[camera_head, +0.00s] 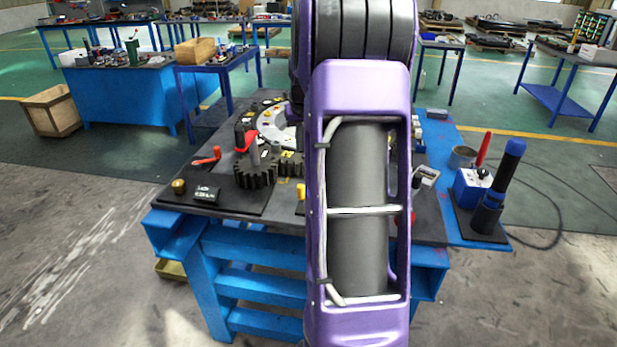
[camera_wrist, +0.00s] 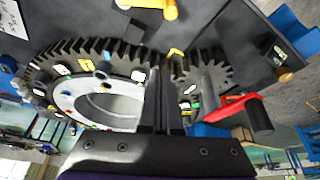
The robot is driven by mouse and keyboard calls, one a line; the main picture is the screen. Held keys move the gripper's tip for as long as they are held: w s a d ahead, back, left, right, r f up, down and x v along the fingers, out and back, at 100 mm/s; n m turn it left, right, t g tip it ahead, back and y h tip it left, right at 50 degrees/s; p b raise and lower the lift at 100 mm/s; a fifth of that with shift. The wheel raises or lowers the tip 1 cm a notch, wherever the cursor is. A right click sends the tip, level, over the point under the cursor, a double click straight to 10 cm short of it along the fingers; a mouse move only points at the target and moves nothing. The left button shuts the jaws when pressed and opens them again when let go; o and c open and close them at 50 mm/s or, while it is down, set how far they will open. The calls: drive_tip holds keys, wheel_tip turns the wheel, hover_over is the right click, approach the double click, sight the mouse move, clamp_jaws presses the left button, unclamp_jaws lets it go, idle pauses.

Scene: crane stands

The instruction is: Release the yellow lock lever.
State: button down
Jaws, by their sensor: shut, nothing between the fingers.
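The yellow lock lever (camera_wrist: 152,8) shows at the top edge of the wrist view, partly cut off, with a rounded end to its right. In the head view only a small yellow part (camera_head: 300,191) shows beside my arm, which hides the rest. My gripper (camera_wrist: 165,72) points up the wrist view with its dark fingers together and empty. The fingertips are below the yellow lever in the picture, apart from it, and overlap the gap between a large gear ring (camera_wrist: 45,75) and a smaller dark gear (camera_wrist: 210,72). My gripper is hidden in the head view.
A red crank with a black handle (camera_wrist: 235,108) stands right of the fingers in the wrist view. A blue-handled post (camera_head: 505,175) stands at the right.

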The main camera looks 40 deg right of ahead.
drive_tip(key=shift+a+f, duration=0.5)
drive_tip(key=shift+a, duration=0.1)
drive_tip(key=shift+f, duration=0.1)
drive_tip(key=x, duration=1)
drive_tip(key=shift+s+a, duration=0.15)
drive_tip(key=shift+s, duration=0.05)
drive_tip(key=shift+s+a, duration=0.3)
drive_tip(key=shift+s, duration=0.3)
drive_tip(key=shift+s+a, duration=0.25)
drive_tip(key=shift+s, duration=0.3)
drive_tip(key=shift+s+a, duration=0.2)
drive_tip(key=shift+s, duration=0.35)
drive_tip(key=shift+s, duration=0.1)
